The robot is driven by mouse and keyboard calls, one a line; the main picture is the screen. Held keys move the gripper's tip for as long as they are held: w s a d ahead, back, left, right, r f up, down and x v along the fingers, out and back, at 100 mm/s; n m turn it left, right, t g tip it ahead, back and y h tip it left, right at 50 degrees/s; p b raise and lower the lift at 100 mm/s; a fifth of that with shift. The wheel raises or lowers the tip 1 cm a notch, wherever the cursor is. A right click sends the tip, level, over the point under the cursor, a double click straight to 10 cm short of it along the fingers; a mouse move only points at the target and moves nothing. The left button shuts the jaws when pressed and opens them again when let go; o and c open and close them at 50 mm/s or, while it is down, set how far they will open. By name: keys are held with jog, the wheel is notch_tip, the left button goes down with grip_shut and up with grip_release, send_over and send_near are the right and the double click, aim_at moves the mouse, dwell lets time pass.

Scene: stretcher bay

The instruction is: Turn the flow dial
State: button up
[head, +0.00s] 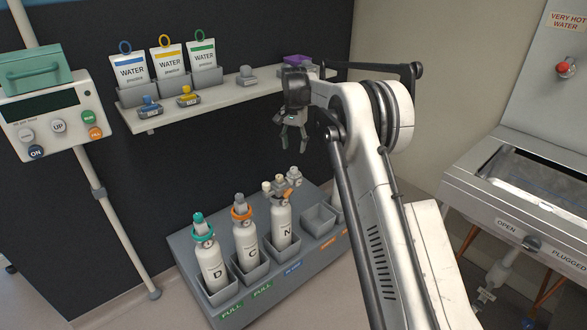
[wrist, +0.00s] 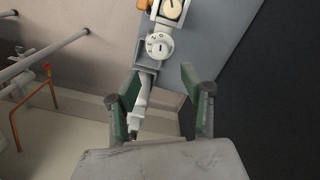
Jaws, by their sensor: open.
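The flow dial (wrist: 159,46), a round white knob with dark markings, is in the upper middle of the wrist view. A round gauge (wrist: 172,9) sits just above it, and a pale stem runs down from it. My gripper (wrist: 160,78) is open and empty, its green-padded fingers spread below the dial and apart from it. In the head view my gripper (head: 291,138) points down above the cylinder rack. A cylinder marked N (head: 284,222), with a fitting with pale knobs and an orange part, stands below it. The dial's markings are too small to read surely in the head view.
Cylinders marked D (head: 213,268) and C (head: 246,243) stand in the grey rack (head: 190,262). A shelf (head: 130,97) with water bags (head: 130,68) is behind. A control box (head: 42,128) on a pole is left; a metal basin (head: 480,170) is right.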

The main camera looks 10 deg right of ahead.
aim_at(294, 168)
notch_tip(294, 168, down, 10)
jog(key=shift+r+b, duration=0.1)
jog(key=shift+b, duration=0.55)
jog(key=shift+c, duration=0.5)
grip_shut()
jog(key=shift+n, duration=0.4)
jog(key=n, duration=0.3)
jog(key=shift+n, duration=2)
